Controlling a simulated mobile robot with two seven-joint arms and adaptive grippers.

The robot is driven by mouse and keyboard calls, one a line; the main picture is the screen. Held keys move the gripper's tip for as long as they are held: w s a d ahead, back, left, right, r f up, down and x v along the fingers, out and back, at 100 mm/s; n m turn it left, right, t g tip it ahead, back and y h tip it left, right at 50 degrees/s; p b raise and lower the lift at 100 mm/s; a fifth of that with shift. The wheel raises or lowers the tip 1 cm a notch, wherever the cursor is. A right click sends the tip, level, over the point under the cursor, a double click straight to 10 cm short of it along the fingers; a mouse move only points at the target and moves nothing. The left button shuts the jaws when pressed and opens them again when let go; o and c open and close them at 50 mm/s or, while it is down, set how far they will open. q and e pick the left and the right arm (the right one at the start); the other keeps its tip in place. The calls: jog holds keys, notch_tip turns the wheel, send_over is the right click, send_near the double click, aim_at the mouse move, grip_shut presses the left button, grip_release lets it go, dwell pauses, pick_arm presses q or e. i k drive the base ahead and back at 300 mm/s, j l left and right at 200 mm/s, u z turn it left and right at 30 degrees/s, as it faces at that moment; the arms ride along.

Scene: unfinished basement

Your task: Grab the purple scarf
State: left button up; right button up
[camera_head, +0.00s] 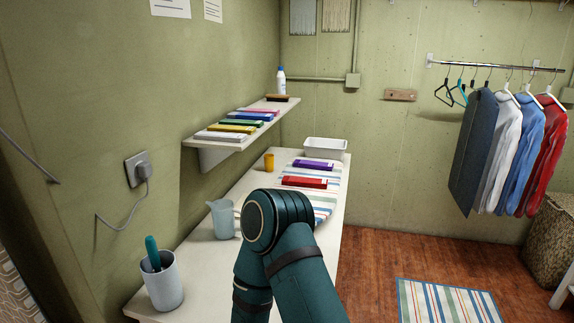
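A folded purple piece of cloth, which looks like the purple scarf (313,165), lies flat on a striped cloth (325,209) at the far part of the long white table (205,258). A folded red piece (304,182) lies just nearer on the same cloth. One dark teal arm of mine rises from the bottom middle, with its bent joint over the near part of the striped cloth. I cannot tell which arm it is. No gripper shows in this view.
A wall shelf (246,122) holds several folded coloured cloths, a brush and a bottle (281,80). A white bin (325,148), yellow cup (269,162), pitcher (223,219) and grey holder (161,280) stand on the table. Clothes hang at right.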

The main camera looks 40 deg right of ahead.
aim_at(303, 163)
jog(key=z, duration=1.55)
jog(key=i+l, duration=0.1)
jog(key=l, duration=0.45)
jog(key=i+l, duration=0.1)
jog(key=l, duration=0.4)
jog(key=i+l+u, duration=0.1)
jog(key=l, duration=0.45)
jog(key=i+l, duration=0.15)
jog(key=l, duration=0.15)
jog(key=i+l+u, duration=0.1)
jog(key=l, duration=0.25)
jog(key=i+l, duration=0.2)
jog(key=i+l+u, duration=0.2)
jog(key=i+l, duration=0.7)
